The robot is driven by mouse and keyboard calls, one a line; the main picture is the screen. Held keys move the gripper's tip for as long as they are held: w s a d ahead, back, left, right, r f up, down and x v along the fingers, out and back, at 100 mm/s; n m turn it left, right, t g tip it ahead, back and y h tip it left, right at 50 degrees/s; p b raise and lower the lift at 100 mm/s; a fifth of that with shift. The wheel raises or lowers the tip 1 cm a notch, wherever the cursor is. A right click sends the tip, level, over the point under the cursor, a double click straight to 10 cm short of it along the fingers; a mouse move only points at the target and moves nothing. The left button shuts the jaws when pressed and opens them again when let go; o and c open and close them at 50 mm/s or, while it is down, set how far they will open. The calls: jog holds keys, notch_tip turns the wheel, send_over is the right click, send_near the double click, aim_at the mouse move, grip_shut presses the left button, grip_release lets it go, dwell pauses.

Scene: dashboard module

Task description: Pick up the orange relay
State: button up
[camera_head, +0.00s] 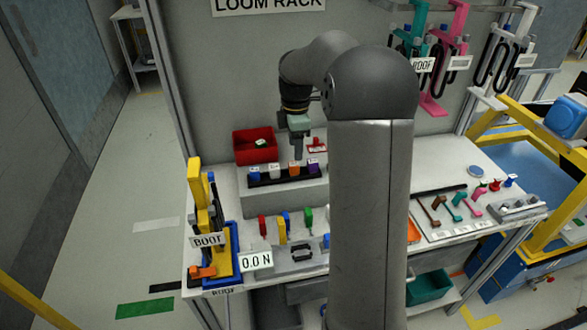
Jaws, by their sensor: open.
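The orange relay (294,168) sits in a dark strip (268,181) on the raised grey step, in a row with a blue relay (254,172), a white relay (274,170) and a purple relay (313,165). My gripper (298,157) points down right over the orange relay and hides part of its top. I cannot tell whether the fingers touch it or hang just above it. The gripper is open, though its finger gap is too small to see clearly.
A red bin (255,146) stands behind the row at left. Coloured upright parts, including a red one (262,226), stand in front of the step. A blue tray (234,262) with yellow parts is at front left. My arm blocks the middle of the bench.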

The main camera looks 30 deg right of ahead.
aim_at(294, 164)
jog(key=shift+w+a+f+p, duration=0.1)
jog(key=shift+f+p, duration=0.15)
jog(key=shift+f, duration=1.3)
jog(key=shift+w+a+f+p, duration=0.1)
jog(key=shift+f+p, duration=0.1)
jog(key=shift+f, duration=1.35)
grip_shut()
